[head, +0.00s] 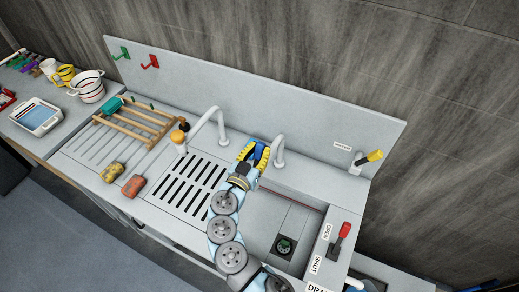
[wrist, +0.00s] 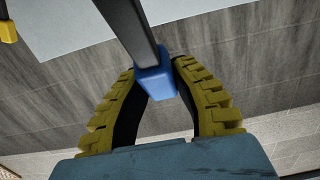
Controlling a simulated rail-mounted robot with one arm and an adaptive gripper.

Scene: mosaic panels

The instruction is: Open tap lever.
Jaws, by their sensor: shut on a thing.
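A blue-tipped lever on a dark grey bar (wrist: 130,30) comes down from the top of the wrist view. Its blue end (wrist: 155,84) sits between the two yellow ribbed fingers of my gripper (wrist: 162,72), which is shut on it. In the head view my gripper (head: 256,152) is beside the base of the right white tap (head: 279,148), above the back edge of the sink. The fingers hide most of the lever there. I cannot tell from these frames how far the lever is turned.
A left white tap (head: 210,118) stands behind the slotted drainer (head: 190,183), near an orange knob (head: 178,137). A yellow lever (head: 375,156) is at the back right; a red lever (head: 345,230) is beside OPEN and SHUT labels. A wooden rack (head: 145,120) stands left.

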